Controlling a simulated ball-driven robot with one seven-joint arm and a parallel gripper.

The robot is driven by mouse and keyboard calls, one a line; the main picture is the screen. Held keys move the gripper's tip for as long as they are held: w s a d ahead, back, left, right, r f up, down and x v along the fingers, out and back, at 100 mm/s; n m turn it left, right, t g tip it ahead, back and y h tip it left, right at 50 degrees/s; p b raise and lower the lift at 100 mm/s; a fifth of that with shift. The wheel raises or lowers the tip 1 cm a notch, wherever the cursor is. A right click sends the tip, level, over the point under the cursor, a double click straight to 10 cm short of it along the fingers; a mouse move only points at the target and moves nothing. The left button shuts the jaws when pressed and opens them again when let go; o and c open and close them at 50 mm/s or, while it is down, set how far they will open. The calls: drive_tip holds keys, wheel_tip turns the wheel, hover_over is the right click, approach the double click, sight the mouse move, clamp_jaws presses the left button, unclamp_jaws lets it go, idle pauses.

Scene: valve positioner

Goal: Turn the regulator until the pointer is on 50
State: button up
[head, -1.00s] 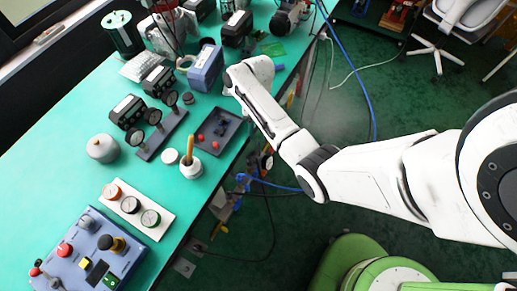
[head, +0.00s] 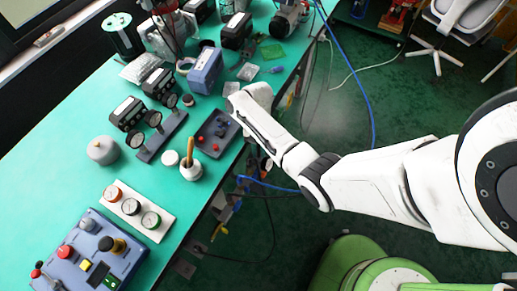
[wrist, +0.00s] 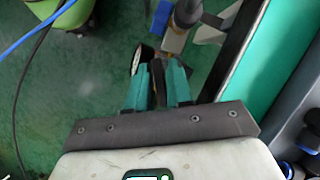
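A blue control box (head: 90,255) with a black-and-yellow knob (head: 112,245), red buttons and a small display stands at the lower left in the head view. I cannot tell which part is the regulator. My gripper (wrist: 158,68) shows teal fingers with dark inner faces close together in the wrist view; whether a gap remains is unclear. A small round pale-faced part (wrist: 138,58) shows beyond the left finger. The head view hides my fingers behind my arm, above the table's right edge.
Black devices with round gauges (head: 127,112), a grey pot (head: 102,149), a white pot with a wooden handle (head: 191,170) and a dark tray (head: 216,133) stand on the green table (head: 60,160). Cables hang past its right edge.

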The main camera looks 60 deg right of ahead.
clamp_jaws()
drive_tip(key=shift+r+m+p, duration=0.2)
drive_tip(key=shift+m+p, duration=0.3)
drive_tip(key=shift+p, duration=0.15)
drive_tip(key=shift+f+m+t+p, duration=0.15)
drive_tip(key=shift+m+t+p, duration=0.25)
drive_tip(key=shift+m, duration=0.2)
drive_tip(key=shift+o, duration=1.7)
unclamp_jaws()
drive_tip(key=v, duration=1)
drive_tip(key=shift+d+r+b, duration=0.25)
drive_tip(key=shift+d+b, duration=0.05)
drive_tip(key=shift+d, duration=0.05)
